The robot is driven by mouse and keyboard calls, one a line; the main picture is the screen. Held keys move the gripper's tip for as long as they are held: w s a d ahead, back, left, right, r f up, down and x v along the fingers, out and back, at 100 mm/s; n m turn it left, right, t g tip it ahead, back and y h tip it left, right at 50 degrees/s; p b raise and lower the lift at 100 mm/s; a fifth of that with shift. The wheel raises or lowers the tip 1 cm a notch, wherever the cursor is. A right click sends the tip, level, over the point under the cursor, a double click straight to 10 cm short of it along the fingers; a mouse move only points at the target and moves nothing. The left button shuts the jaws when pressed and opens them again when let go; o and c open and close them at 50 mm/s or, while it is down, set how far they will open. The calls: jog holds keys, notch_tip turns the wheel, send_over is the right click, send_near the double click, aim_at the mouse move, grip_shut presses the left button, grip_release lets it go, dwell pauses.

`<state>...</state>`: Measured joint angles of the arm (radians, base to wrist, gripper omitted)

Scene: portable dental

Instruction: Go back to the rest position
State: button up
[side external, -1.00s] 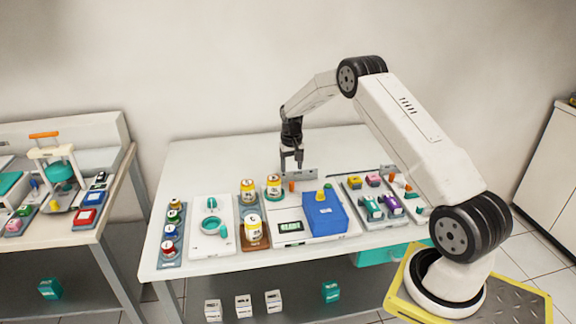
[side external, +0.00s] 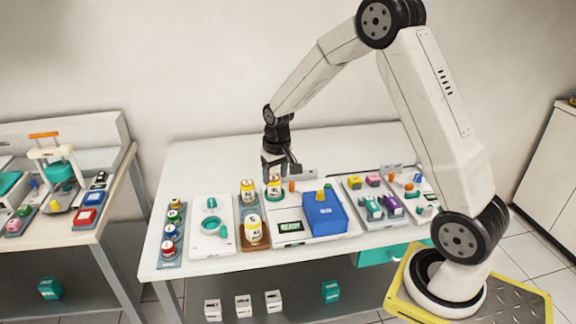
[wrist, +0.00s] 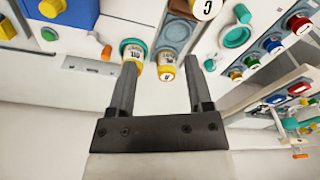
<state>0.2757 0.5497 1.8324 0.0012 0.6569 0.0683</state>
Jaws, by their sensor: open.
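My gripper (side external: 278,168) is open and empty in the side external view, above the back of the white table (side external: 340,148). It points down, close to a jar with a yellow and teal lid (side external: 274,185), which stands in front of and below it. In the wrist view my gripper (wrist: 164,80) shows two dark fingers spread apart with nothing held between them. Beyond the fingertips are the teal-rimmed jar (wrist: 133,50) and a yellow-capped jar (wrist: 166,66). I cannot tell whether a finger touches the jar.
A device with a display reading READY (side external: 290,227) and a blue block (side external: 326,215) stand mid-table. Trays with coloured items (side external: 352,192) are at right. The table's back strip is mostly clear.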

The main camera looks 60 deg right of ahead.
jog(key=s+a+r+n, duration=0.1)
jog(key=s+a+n, duration=0.1)
jog(key=s+a, duration=0.4)
jog(key=s+a+r+n+t, duration=0.1)
jog(key=s+a+n, duration=0.1)
jog(key=s+a, duration=0.4)
jog(key=s, duration=0.4)
jog(key=shift+s+a+r, duration=0.15)
jog(key=shift+s+a, duration=0.15)
jog(key=shift+s, duration=0.05)
jog(key=shift+c, duration=0.2)
dwell(1.9)
